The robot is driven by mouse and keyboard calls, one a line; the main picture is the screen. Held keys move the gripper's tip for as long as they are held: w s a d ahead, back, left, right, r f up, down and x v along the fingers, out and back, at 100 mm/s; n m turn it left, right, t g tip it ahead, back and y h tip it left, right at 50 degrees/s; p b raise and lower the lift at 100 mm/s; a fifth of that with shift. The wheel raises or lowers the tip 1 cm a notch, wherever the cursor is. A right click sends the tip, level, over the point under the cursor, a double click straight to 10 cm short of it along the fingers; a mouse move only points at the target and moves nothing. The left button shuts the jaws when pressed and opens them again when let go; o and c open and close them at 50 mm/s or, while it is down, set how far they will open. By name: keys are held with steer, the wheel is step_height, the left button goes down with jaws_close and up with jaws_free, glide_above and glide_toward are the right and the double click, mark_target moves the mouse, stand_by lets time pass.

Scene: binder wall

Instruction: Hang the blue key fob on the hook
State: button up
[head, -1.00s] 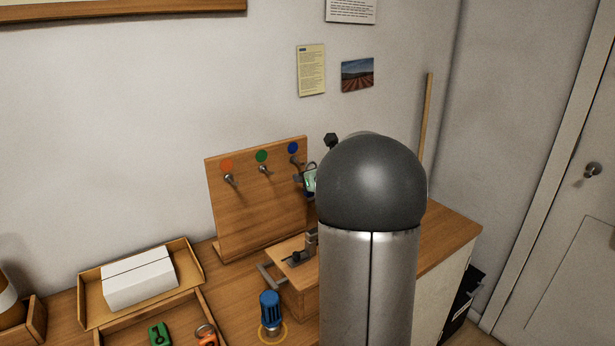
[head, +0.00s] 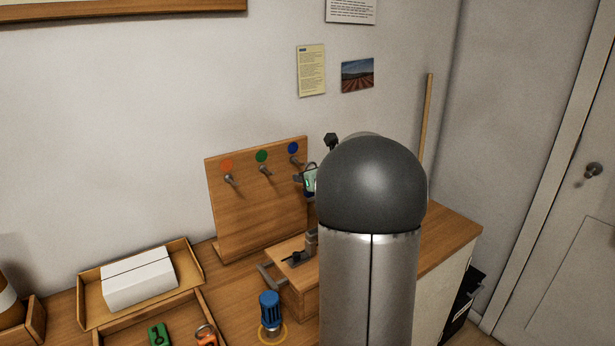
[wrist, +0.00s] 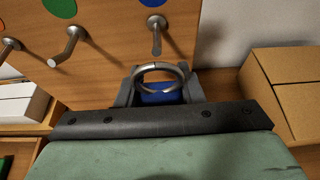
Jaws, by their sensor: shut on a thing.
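My gripper (wrist: 158,92) is shut on the blue key fob (wrist: 160,98). The fob's metal ring (wrist: 160,66) stands up above the fingers in the wrist view. The hook under the blue dot (wrist: 156,22) is just beyond the ring, and the ring appears apart from it. In the head view, the blue-dot hook (head: 296,162) is on the right of the wooden board (head: 240,205). My arm hides most of the gripper and the fob there.
Hooks under the orange dot (head: 226,166) and green dot (head: 262,156) are to the left. Below stand a wooden block with a clamp (head: 290,270), a blue-handled tool (head: 270,310) and trays with green (head: 158,334) and orange (head: 206,336) fobs. A cardboard box (wrist: 290,85) is right.

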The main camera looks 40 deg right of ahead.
mark_target(293, 171)
steer(key=shift+w, duration=0.15)
steer(key=shift+w, duration=1.05)
steer(key=shift+w+d, duration=0.1)
steer(key=shift+w, duration=0.1)
steer(key=shift+w, duration=0.35)
steer(key=shift+w+p, duration=0.2)
steer(key=shift+p, duration=0.1)
steer(key=shift+f, duration=0.1)
stand_by(0.4)
steer(key=o, duration=1)
steer(key=shift+o, duration=0.2)
